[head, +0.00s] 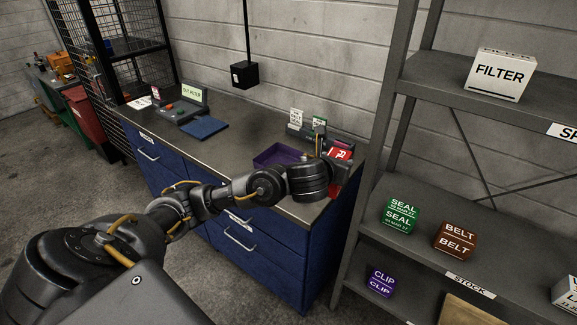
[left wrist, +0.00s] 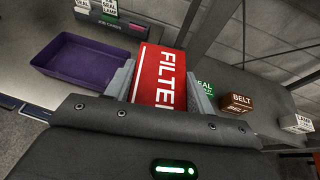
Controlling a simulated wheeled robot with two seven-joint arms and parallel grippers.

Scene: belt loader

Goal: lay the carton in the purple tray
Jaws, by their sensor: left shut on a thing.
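The carton is red with a white FILTER label, and in the left wrist view (left wrist: 165,75) it sits between the two fingers of my left gripper (left wrist: 160,88). The gripper is shut on it. In the head view the carton (head: 341,153) shows in part beyond my left wrist, near the right end of the workbench. The purple tray (head: 268,156) lies on the bench just left of my wrist, which hides part of it. In the left wrist view the tray (left wrist: 80,62) is empty and left of the carton, apart from it. My right gripper is not in view.
A job cards rack (left wrist: 108,18) stands behind the tray. A blue mat (head: 204,128) and a grey device (head: 178,112) are on the bench's left part. A shelf unit (head: 455,102) at right holds several boxes. The bench middle is clear.

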